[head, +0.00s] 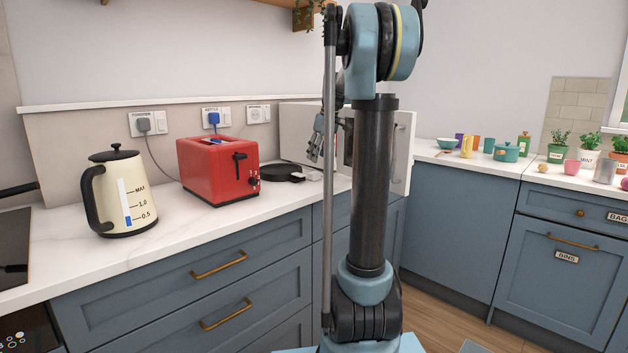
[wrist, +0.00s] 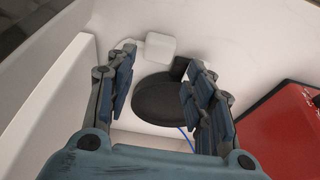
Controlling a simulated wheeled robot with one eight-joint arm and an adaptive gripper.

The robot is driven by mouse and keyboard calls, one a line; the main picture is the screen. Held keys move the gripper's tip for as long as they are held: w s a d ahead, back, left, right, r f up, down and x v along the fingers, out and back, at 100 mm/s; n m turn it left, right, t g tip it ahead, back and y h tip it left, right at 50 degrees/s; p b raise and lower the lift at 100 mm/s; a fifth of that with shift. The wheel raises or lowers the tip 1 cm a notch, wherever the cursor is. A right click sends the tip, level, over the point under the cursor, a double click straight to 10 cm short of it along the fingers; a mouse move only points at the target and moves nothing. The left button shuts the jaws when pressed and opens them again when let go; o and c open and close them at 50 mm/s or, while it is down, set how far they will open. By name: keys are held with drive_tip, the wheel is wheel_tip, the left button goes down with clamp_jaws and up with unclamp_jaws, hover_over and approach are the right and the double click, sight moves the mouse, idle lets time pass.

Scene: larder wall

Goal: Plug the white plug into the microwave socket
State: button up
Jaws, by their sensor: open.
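The white plug (wrist: 161,46) lies on the counter in the wrist view, beyond the black round object, with a white cord on its left. In the head view a small white shape that looks like it (head: 315,176) is beside the black object. My gripper (wrist: 160,62) is open and empty, its fingers spread on either side of the view of the plug and black object. In the head view my gripper (head: 318,140) hangs above the counter, partly behind my arm. A socket without a plug (head: 258,114) is on the wall at right of the others; its label is too small to read.
A black round object (head: 283,172) lies by the red toaster (head: 216,170). A grey plug (head: 144,125) and blue plug (head: 213,119) fill other sockets. A cream kettle (head: 120,195) stands left. A white appliance (head: 296,122), partly hidden by my arm, stands behind.

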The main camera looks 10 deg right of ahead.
sight(315, 172)
drive_tip(key=shift+x, duration=1.2)
drive_tip(key=shift+x, duration=2.6)
drive_tip(key=shift+w, duration=0.2)
drive_tip(key=shift+r, duration=0.1)
drive_tip(key=c, duration=0.8)
